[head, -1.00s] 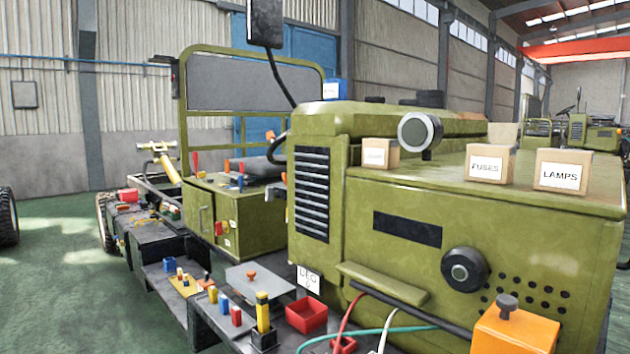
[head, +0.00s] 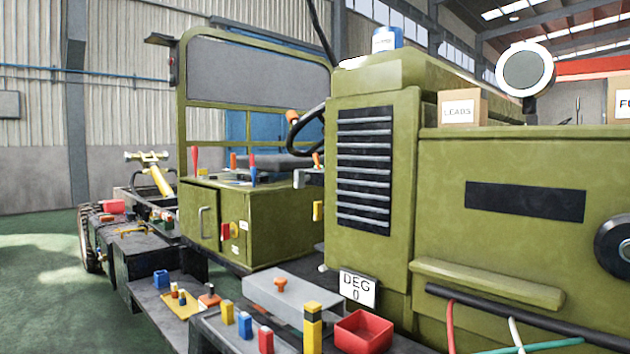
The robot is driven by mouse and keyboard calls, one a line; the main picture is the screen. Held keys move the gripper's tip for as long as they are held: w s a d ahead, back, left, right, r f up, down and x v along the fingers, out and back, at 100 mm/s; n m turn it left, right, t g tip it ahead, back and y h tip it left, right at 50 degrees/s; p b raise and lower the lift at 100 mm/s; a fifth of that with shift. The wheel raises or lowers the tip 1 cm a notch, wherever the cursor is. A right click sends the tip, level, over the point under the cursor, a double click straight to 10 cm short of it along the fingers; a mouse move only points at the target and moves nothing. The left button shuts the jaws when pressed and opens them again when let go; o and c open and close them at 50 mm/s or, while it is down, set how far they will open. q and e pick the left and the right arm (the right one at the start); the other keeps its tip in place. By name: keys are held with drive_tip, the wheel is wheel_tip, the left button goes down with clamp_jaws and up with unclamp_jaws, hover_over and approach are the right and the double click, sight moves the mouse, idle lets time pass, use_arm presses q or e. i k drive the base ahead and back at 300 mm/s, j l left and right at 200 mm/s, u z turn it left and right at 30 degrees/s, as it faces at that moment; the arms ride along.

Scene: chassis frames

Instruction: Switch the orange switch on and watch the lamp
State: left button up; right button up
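Several small orange parts show, and I cannot tell which is the orange switch. One is an orange knob (head: 281,285) on a grey box at the front of the chassis. An orange piece (head: 292,117) is at the steering wheel, and a small yellow and orange fitting (head: 235,229) is on the green cabinet. Neither of my grippers is in view.
The green hood (head: 500,165) fills the right side. A LEADS box (head: 462,108) stands on it. A red tray (head: 362,332), yellow post (head: 312,330) and small coloured blocks (head: 245,325) crowd the front ledge. Red, white and green cables run at lower right. Green floor (head: 40,260) is clear at left.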

sight(315, 156)
drive_tip(key=j+z, duration=0.1)
drive_tip(key=z, duration=0.25)
drive_tip(key=i+j+z, duration=0.1)
drive_tip(key=z, duration=0.3)
drive_tip(key=j+z, duration=0.15)
drive_tip(key=z, duration=0.2)
drive_tip(key=j+z, duration=0.3)
drive_tip(key=j, duration=0.15)
drive_tip(key=j+z, duration=0.35)
drive_tip(key=k+j, duration=0.1)
drive_tip(key=j, duration=0.4)
drive_tip(key=j+z, duration=0.1)
drive_tip(key=j, duration=0.35)
drive_tip(key=k+j, duration=0.15)
drive_tip(key=j, duration=0.35)
drive_tip(key=k+j+z, duration=0.1)
drive_tip(key=j, duration=0.35)
